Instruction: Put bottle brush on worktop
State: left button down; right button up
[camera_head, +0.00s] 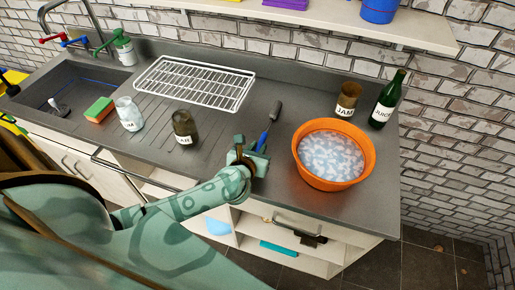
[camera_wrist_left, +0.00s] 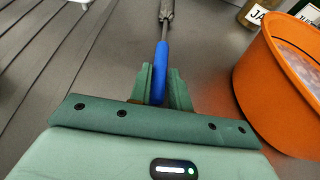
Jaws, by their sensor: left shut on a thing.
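The bottle brush has a blue handle and a grey bristle head (camera_head: 275,109). In the left wrist view its blue handle (camera_wrist_left: 160,70) sits between the two green fingers, and its grey end points away from me. My left gripper (camera_head: 255,150) is shut on the handle, over the front part of the worktop. It also shows in the left wrist view (camera_wrist_left: 166,90). The grey worktop (camera_head: 235,125) runs from the sink to the right end. I cannot tell whether the brush touches the worktop. My right gripper is not in view.
An orange basin (camera_head: 312,178) of foamy water stands right of the gripper. Jars (camera_head: 346,100), (camera_head: 184,128), a glass jar (camera_head: 128,115), a green bottle (camera_head: 386,103), a sponge (camera_head: 99,110) and a white rack (camera_head: 196,82) stand around. A shelf (camera_head: 330,20) hangs above.

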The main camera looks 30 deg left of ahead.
pick_arm(q)
jog(key=shift+f, duration=0.15)
jog(key=c, duration=1.3)
grip_release()
jog(key=shift+a, duration=0.1)
jog(key=shift+r, duration=0.3)
jog(key=p+v, duration=0.2)
jog(key=v, duration=1)
jog(key=shift+f, duration=0.15)
